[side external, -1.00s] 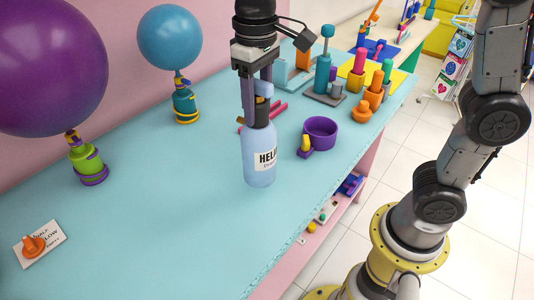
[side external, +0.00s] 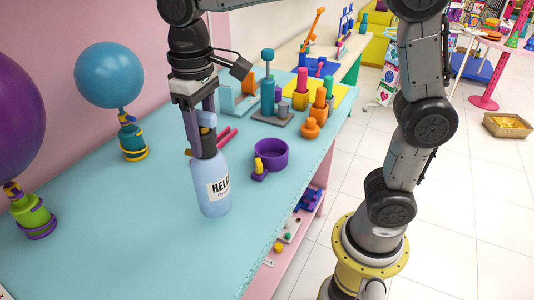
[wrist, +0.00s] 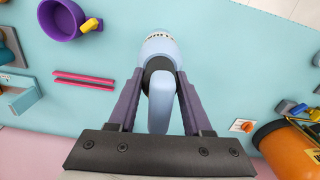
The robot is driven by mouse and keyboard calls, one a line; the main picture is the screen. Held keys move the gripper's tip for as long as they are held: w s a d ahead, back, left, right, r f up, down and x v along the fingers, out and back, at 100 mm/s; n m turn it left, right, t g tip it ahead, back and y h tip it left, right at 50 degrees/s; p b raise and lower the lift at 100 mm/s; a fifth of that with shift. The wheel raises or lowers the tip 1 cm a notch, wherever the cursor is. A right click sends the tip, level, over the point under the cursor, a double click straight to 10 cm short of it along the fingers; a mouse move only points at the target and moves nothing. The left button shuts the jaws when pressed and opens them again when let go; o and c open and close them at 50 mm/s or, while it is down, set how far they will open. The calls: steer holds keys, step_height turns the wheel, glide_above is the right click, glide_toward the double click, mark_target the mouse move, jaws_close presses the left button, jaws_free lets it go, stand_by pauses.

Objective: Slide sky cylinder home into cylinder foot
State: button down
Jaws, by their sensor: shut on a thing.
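The sky cylinder (side external: 212,183) is a light blue bottle with a dark neck and a white label. My gripper (side external: 208,140) is shut on its upper part, and the bottle stands nearly upright. I cannot tell whether its base touches the table. In the wrist view the bottle (wrist: 159,45) is between the fingers of my gripper (wrist: 160,82). A purple open ring (side external: 271,158), with a yellow lever on its near left side, appears to be the cylinder foot. It sits on the table to the right of the bottle, apart from it, and also shows in the wrist view (wrist: 58,24).
Pink sticks (side external: 226,137) lie behind the bottle. A grey holder (side external: 264,116) with coloured pegs stands beyond the ring. A blue balloon (side external: 109,75) and a purple balloon (side external: 18,125) float above weights at left. The front left of the blue table (side external: 125,225) is clear.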

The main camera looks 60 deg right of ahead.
steer(key=shift+r, duration=0.1)
steer(key=shift+s+r+n, duration=0.1)
steer(key=shift+n, duration=0.6)
steer(key=shift+d+r+n, duration=0.2)
steer(key=shift+d+n, duration=0.2)
steer(key=shift+d, duration=0.05)
steer(key=d+r+m, duration=0.3)
steer(key=d, duration=2.1)
steer(key=shift+s+r, duration=0.2)
steer(key=shift+s, duration=0.25)
steer(key=shift+f, duration=0.15)
